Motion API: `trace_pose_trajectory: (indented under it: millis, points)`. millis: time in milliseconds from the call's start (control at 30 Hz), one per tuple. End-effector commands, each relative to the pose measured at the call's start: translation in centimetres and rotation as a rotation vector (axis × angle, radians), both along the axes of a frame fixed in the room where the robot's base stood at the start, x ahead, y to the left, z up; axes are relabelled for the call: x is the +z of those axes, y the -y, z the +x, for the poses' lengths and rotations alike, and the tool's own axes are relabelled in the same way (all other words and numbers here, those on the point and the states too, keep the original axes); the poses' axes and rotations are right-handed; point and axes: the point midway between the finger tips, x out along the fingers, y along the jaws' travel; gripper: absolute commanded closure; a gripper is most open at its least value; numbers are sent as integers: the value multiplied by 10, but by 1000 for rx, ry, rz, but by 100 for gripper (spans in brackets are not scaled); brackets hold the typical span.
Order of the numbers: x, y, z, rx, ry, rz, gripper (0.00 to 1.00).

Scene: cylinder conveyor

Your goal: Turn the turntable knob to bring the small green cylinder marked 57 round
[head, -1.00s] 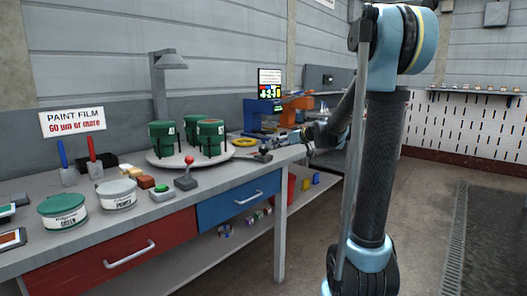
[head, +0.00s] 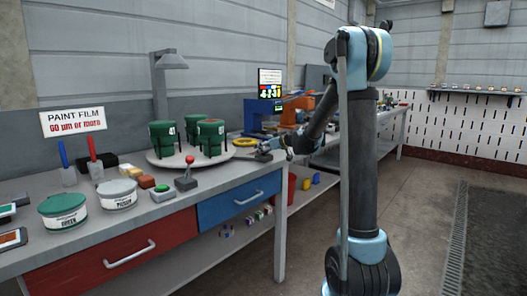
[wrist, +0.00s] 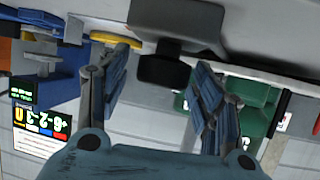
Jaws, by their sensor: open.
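The turntable (head: 160,161) is a pale round disc on the bench in the head view. The dark knob (head: 263,156) sits at the bench's right end, beside the turntable. In the wrist view the knob (wrist: 164,70) shows between my fingers, apart from both. My gripper (wrist: 163,82) is open and empty. It also shows in the head view (head: 273,146), close to the knob. A green cylinder (wrist: 256,100) shows partly behind the right finger.
A red-topped joystick (head: 188,174), a green button (head: 162,191) and paint tins (head: 62,210) stand on the near bench. A yellow ring (head: 244,141) lies behind the knob. A lit screen (head: 270,83) and a blue machine (head: 262,112) stand farther back.

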Motion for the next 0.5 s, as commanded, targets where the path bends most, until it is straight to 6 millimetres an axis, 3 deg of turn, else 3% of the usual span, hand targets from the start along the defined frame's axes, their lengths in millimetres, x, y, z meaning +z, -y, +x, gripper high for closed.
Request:
trace_pose_trajectory:
  millis: [400, 500]
  points:
    - [-3, -4, 4, -1, 0, 0, 40]
    - [-3, -4, 4, -1, 0, 0, 61]
